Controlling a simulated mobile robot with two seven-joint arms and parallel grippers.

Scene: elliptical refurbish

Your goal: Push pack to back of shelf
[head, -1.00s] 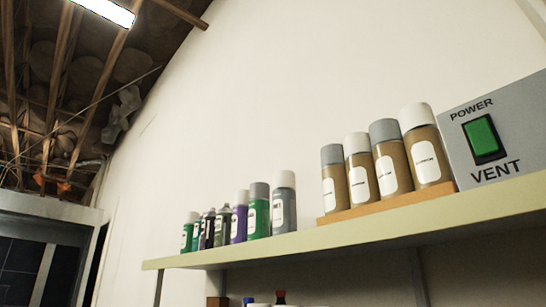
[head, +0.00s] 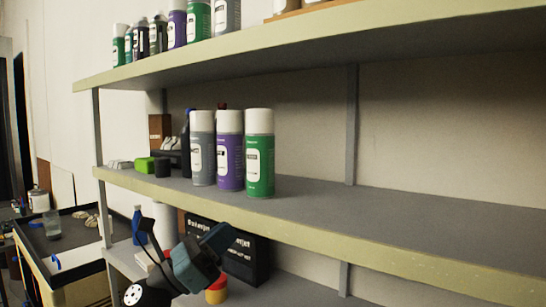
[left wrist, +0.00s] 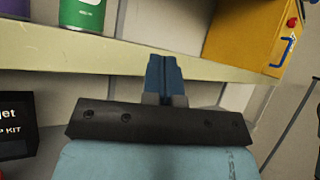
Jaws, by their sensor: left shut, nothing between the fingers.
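Three spray cans, grey (head: 202,150), purple (head: 230,150) and green (head: 259,152), stand upright in a close row near the front edge of the middle shelf (head: 400,215). I cannot tell whether they form the pack. Free shelf shows behind and right of them. My left gripper (head: 219,238) is below this shelf's front edge, in front of the lower shelf, apart from the cans. In the left wrist view its blue fingers (left wrist: 163,72) are shut and empty, pointing toward the shelf edge. The purple can (left wrist: 20,6) and green can (left wrist: 82,14) are cut off there. My right gripper is out of view.
Small items, including a bright green block (head: 145,165), sit left of the cans. A black box (head: 240,260) stands on the lower shelf behind my gripper. A yellow box (left wrist: 250,35) is right in the left wrist view.

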